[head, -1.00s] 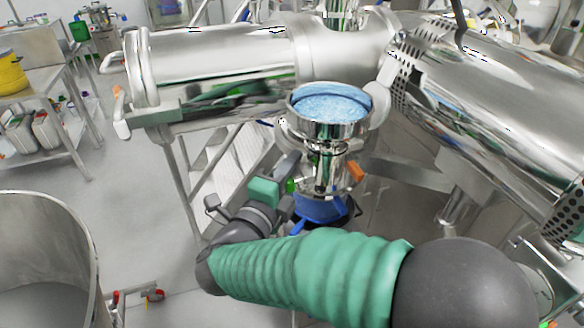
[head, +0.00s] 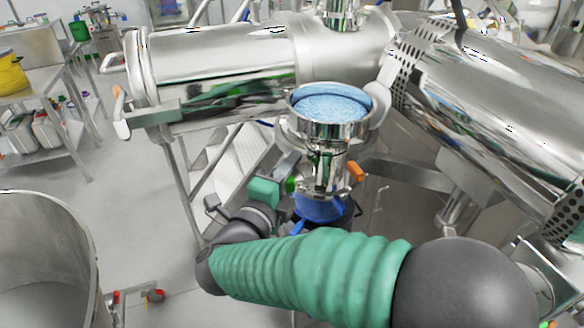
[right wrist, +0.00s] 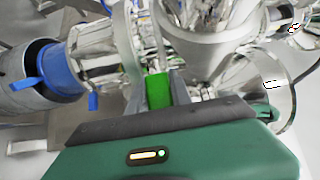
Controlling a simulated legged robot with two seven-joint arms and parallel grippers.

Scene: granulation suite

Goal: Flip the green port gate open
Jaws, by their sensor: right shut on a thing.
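The green port gate shows as a small bright green piece (head: 291,184) on the left side of the shiny steel port under the funnel. In the right wrist view the green piece (right wrist: 158,90) sits between my fingers, with steel fittings behind it. My right gripper (head: 286,172) reaches it from the left and is shut on it. The fingers and wrist body hide part of it, so how far it is turned is hard to tell. My left gripper is not in view.
A steel funnel (head: 333,128) with blue-white granules stands above the port. An orange lever (head: 355,172) is on its right, and a blue collar (head: 320,207) below. Large steel cylinders (head: 215,62) surround it. A steel drum (head: 45,255) stands at lower left.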

